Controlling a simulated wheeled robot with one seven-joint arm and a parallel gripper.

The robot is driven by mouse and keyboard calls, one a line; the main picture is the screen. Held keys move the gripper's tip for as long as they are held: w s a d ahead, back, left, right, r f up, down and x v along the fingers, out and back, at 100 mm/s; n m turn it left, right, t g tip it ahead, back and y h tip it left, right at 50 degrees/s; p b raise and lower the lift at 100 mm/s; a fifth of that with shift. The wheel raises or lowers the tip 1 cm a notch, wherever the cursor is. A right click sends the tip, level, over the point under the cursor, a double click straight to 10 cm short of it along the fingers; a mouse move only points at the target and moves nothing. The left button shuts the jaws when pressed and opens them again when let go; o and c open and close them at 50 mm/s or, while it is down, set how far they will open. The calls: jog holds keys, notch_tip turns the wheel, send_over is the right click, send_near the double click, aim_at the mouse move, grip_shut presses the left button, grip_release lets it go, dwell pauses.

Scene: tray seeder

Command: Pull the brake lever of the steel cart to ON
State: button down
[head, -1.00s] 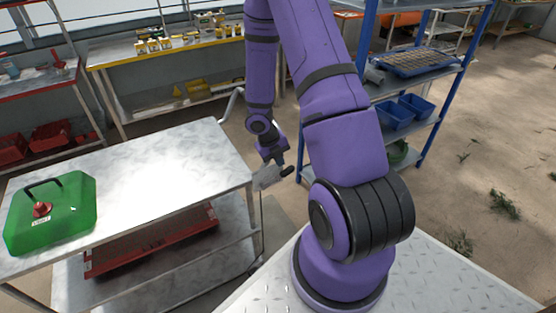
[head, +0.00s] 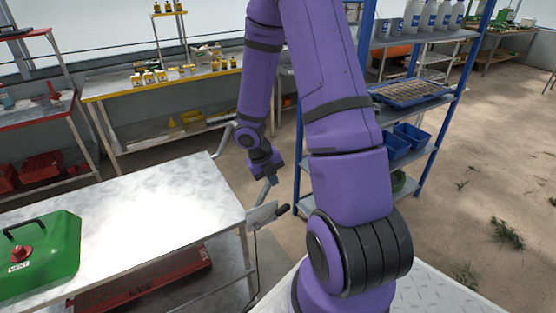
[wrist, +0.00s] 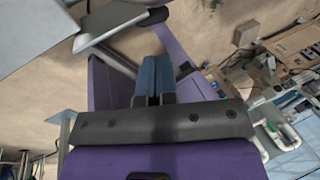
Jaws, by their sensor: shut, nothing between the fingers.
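The steel cart (head: 150,205) stands at the left, its bright top running toward the back. At its right corner a pale plate (head: 261,214) carries the brake lever, whose black grip (head: 284,209) points right. The plate and grip (wrist: 152,17) also show at the top of the wrist view. No ON or OFF marking is readable. My gripper (head: 270,181) is shut and empty, just above and behind the lever in the head view. In the wrist view its blue fingers (wrist: 152,75) are together, apart from the black grip.
A green VENT box (head: 45,260) sits on the cart's top, and a red tray (head: 150,280) on its lower shelf. A blue shelf rack (head: 430,165) stands close to the right of my gripper. Bare floor shows between cart and rack.

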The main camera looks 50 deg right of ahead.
jog(key=r, duration=0.1)
jog(key=d+r, duration=0.1)
jog(key=r, duration=0.1)
jog(key=d+r, duration=0.1)
jog(key=r, duration=0.1)
jog(key=shift+d+r, duration=0.2)
dwell(0.4)
jog(key=s+a+r+m+t, duration=0.2)
jog(key=a+r+m, duration=0.3)
jog(key=r+m, duration=0.4)
jog(key=s+a+r+m+t, duration=0.1)
jog(key=a+r+m, duration=0.5)
jog(key=r, duration=0.4)
jog(key=s+a+r+m+t+y, duration=0.3)
jog(key=s+a+r+m, duration=0.6)
jog(key=m, duration=0.7)
jog(key=s+r+t, duration=0.1)
jog(key=s+r, duration=0.1)
jog(key=shift+s+t, duration=0.3)
jog(key=shift+s, duration=0.1)
